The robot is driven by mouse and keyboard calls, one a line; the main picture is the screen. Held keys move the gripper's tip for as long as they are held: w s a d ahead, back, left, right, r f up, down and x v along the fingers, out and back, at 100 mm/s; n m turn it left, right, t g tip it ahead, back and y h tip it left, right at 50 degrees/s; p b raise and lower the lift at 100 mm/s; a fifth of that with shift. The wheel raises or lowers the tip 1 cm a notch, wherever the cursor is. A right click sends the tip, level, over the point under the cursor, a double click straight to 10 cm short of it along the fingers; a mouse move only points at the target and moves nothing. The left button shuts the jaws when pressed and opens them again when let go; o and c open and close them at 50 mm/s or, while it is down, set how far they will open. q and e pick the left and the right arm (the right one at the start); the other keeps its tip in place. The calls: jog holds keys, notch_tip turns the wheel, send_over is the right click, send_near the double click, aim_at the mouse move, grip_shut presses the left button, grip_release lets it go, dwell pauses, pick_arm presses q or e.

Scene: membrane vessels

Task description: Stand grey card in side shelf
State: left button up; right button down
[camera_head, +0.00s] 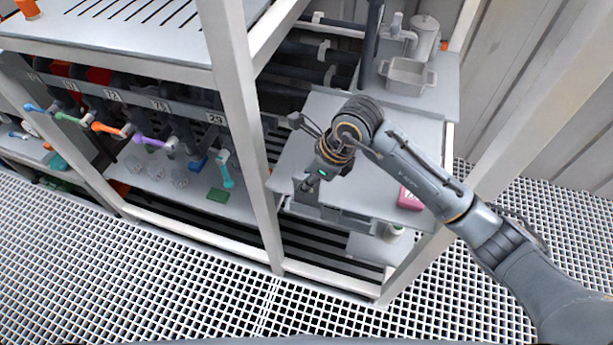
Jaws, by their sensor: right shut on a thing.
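My right gripper (309,183) reaches in from the right over the white side shelf (385,178), inside the frame at the right of the rack. It points down and left. It is shut on a small grey thing at its fingertips, probably the grey card, but little of that shows and its edges are unclear. A grey tray-like holder (345,222) sits at the front edge of the shelf, just below and right of the fingertips. I cannot tell whether the held thing touches it. My left gripper is out of view.
A pink box (409,199) sits at the shelf's right. A grey bin (407,77) and a pale jug (425,37) stand on the upper ledge. A white post (240,120) stands left of my gripper. Coloured valve handles (152,141) line the left bay. The grated floor is clear.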

aim_at(304, 197)
jog(key=shift+f+b, duration=1.05)
jog(key=shift+f, duration=0.9)
jog(key=shift+f+b, duration=0.6)
jog(key=shift+f+b, duration=0.15)
jog(key=shift+b, duration=0.2)
jog(key=c, duration=1.2)
grip_release()
jog(key=v, duration=1.2)
